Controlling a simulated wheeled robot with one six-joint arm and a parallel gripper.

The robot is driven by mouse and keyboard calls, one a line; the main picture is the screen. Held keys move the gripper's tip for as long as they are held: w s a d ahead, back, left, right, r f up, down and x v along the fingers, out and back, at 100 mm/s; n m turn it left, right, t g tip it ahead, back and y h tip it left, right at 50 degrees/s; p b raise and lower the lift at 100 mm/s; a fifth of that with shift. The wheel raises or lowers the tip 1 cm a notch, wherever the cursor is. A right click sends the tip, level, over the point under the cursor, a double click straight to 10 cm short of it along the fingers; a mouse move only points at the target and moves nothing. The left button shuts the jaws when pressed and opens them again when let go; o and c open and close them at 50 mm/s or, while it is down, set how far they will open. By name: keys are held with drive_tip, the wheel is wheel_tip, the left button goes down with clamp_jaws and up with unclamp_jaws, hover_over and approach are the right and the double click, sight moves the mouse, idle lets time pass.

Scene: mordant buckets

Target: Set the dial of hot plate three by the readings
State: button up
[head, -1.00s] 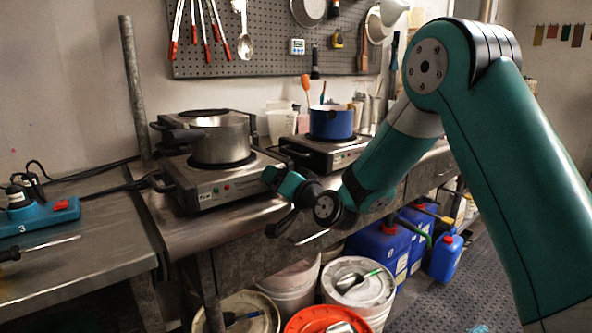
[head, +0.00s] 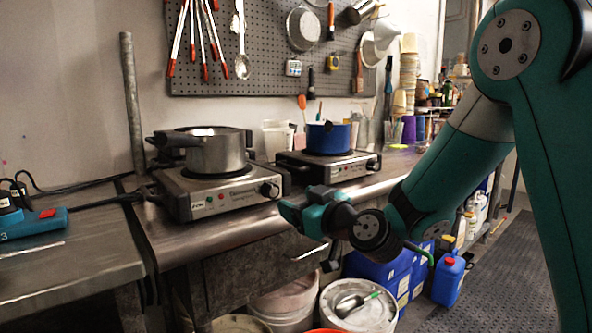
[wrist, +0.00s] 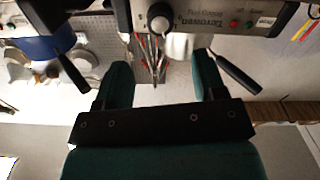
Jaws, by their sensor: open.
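The nearer steel hot plate (head: 225,202) stands on the bench with a grey pot (head: 222,155) on it. Its black dial (head: 269,190) is at the right end of its front panel. In the wrist view the panel appears upside down, with the dial (wrist: 160,17) just beyond my fingers and red and green lights beside it. The dial's pointer setting is too small to read. A second hot plate (head: 345,168) behind to the right holds a blue pot (head: 328,137). I see no number on either plate. My gripper (head: 300,205) is open and empty, in front of the nearer plate, apart from the dial.
A blue power box (head: 35,226) marked 3 lies on the left bench, with cables running along the wall. An upright metal pipe (head: 131,105) stands behind. Buckets and blue canisters (head: 447,280) stand under the bench. Dark floor matting (head: 500,255) is clear at right.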

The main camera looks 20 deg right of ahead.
drive_tip(key=b+v, duration=0.7)
drive_tip(key=v, duration=0.1)
drive_tip(key=s+a+r+n+g+y+p, duration=0.1)
drive_tip(key=s+a+r+g+p, duration=0.4)
drive_tip(key=p, duration=0.7)
drive_tip(key=s+a+r+n+g+y+p, duration=0.1)
drive_tip(key=s+a+r+g+p, duration=0.4)
drive_tip(key=r+p, duration=0.4)
drive_tip(key=shift+s+a+r+g+p, duration=0.45)
drive_tip(key=shift+s+p, duration=0.35)
drive_tip(key=shift+p, duration=0.95)
drive_tip(key=shift+d+f, duration=0.1)
drive_tip(key=shift+f, duration=0.05)
drive_tip(key=s+d+r+g+h+p, duration=0.1)
drive_tip(key=s+r+g+h+p, duration=0.1)
drive_tip(key=s+g+p, duration=0.4)
drive_tip(key=s+h, duration=0.1)
drive_tip(key=s, duration=0.4)
drive_tip(key=shift+s+d+r+m, duration=0.15)
drive_tip(key=shift+s+r+m, duration=0.15)
drive_tip(key=shift+m, duration=0.1)
